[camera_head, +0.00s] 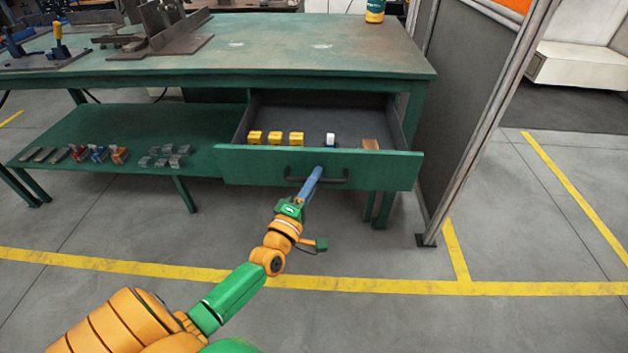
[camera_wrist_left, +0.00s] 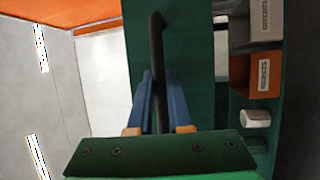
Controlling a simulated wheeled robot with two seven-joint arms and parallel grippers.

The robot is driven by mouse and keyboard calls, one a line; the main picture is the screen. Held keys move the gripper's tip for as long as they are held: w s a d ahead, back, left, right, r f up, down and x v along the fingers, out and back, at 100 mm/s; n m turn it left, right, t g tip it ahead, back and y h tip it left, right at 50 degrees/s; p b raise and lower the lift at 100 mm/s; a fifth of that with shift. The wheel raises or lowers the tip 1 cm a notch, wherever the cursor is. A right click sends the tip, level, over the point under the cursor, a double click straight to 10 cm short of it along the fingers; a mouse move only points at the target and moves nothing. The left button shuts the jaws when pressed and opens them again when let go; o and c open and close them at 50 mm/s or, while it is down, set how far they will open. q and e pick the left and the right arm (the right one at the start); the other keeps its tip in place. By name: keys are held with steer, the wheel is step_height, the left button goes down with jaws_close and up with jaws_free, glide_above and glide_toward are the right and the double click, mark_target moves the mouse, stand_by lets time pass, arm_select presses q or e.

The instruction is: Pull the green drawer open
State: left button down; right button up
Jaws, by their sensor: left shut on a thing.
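The green drawer (camera_head: 250,166) under the workbench stands pulled out, with its dark inside showing. Its dark bar handle (camera_head: 337,181) runs across the front panel. My left gripper (camera_head: 318,172) is at the handle, and its blue fingers are shut on it. In the left wrist view the handle (camera_wrist_left: 157,60) passes between the two blue fingers (camera_wrist_left: 160,100). In the drawer are several yellow blocks (camera_head: 275,138), a white item (camera_head: 331,140) and a brown-orange block (camera_head: 370,144). My right gripper is not in view.
The green workbench (camera_head: 300,50) carries metal fixtures at the left and a bottle (camera_head: 375,10) at the back right. A lower shelf (camera_head: 100,125) holds small parts. A partition post (camera_head: 490,125) stands to the right. The floor before the drawer is clear.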

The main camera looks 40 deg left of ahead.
arm_select(q)
steer(key=c, duration=1.1)
jaws_free()
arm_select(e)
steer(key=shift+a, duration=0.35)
arm_select(q)
steer(key=v, duration=0.7)
steer(key=shift+p, duration=0.4)
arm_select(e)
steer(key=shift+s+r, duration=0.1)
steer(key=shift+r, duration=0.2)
